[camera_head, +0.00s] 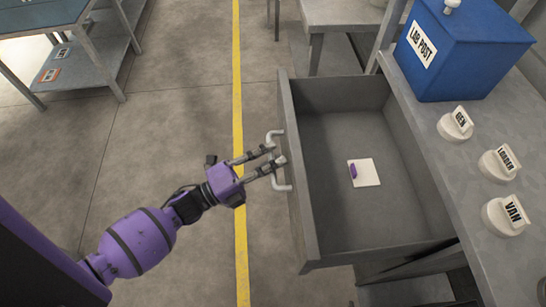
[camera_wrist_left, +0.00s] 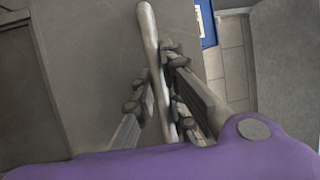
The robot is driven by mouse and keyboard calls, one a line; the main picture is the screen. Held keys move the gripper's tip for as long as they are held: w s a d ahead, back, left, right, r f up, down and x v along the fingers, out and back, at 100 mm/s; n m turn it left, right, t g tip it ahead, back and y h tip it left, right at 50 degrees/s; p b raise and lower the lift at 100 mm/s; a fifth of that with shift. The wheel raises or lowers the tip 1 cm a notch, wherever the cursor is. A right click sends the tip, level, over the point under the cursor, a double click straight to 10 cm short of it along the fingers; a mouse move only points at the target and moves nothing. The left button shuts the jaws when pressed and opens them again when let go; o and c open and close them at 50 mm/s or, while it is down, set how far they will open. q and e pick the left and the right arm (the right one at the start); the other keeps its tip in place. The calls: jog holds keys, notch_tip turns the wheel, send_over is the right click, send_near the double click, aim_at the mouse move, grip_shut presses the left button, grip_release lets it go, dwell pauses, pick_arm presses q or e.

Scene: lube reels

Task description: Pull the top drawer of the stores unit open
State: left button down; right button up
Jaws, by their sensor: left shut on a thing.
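The top drawer (camera_head: 308,220) of the stores unit (camera_head: 468,215) is pulled well out, and its inside shows. Its light metal bar handle (camera_head: 287,187) is on the drawer front at the left. My left gripper (camera_head: 278,164) is at the handle with its fingers shut on the bar. In the left wrist view the handle (camera_wrist_left: 149,35) runs between the two fingers (camera_wrist_left: 165,105) in front of the grey drawer front (camera_wrist_left: 85,60). A white card with a small purple item (camera_head: 365,173) lies inside the drawer. My right gripper is in neither view.
On the unit's top stand a blue "LAB POST" box (camera_head: 465,50) and white knobs labelled GEN (camera_head: 455,125), LOADER (camera_head: 498,165) and VAN (camera_head: 506,215). A grey table (camera_head: 340,14) stands behind. A metal rack (camera_head: 90,60) is at the far left. The floor left of the drawer is clear.

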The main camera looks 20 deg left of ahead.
pick_arm(q)
jog(key=c, duration=1.8)
grip_release()
jog(key=shift+o, duration=0.2)
jog(key=shift+s+a, duration=0.1)
jog(key=v, duration=1.2)
jog(key=shift+f, duration=0.1)
